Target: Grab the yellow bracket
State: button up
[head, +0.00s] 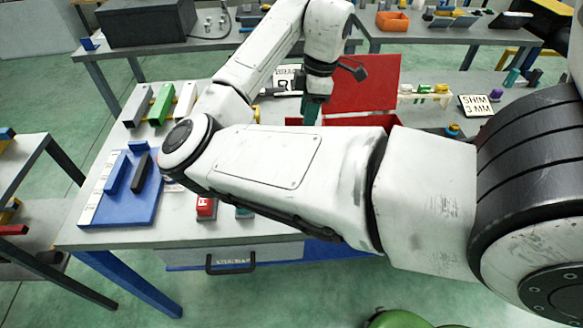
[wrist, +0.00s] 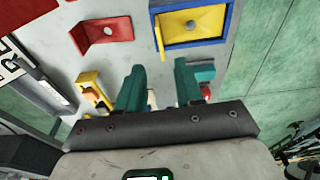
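A yellow piece that looks like the bracket (wrist: 92,84) lies at the left in the wrist view, left of my gripper (wrist: 158,68) and apart from its fingertips. It is partly hidden behind the left finger and the gripper body. My gripper has two teal fingers, spread apart with nothing held between them. In the head view, my gripper (head: 312,105) hangs over the bench near the red case, mostly hidden by my arm. A small yellow part (head: 441,89) stands at the right of the bench in the head view; I cannot tell whether it is the same piece.
In the head view are an open red case lid (head: 362,82), a shim sign (head: 476,105), a blue tray (head: 128,208) and coloured blocks (head: 160,104) at the left.

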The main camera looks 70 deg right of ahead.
jog(key=f, duration=0.4)
jog(key=shift+w+a+f+b, duration=0.2)
jog(key=shift+w+f+b, duration=0.1)
jog(key=shift+f, duration=0.05)
jog(key=shift+w+a+f+p, duration=0.15)
jog(key=shift+f+p, duration=0.15)
jog(key=shift+f, duration=1.05)
jog(key=shift+w+f+p, duration=0.1)
jog(key=shift+f+p, duration=0.2)
jog(key=shift+f, duration=1.05)
jog(key=shift+c, duration=0.3)
grip_shut()
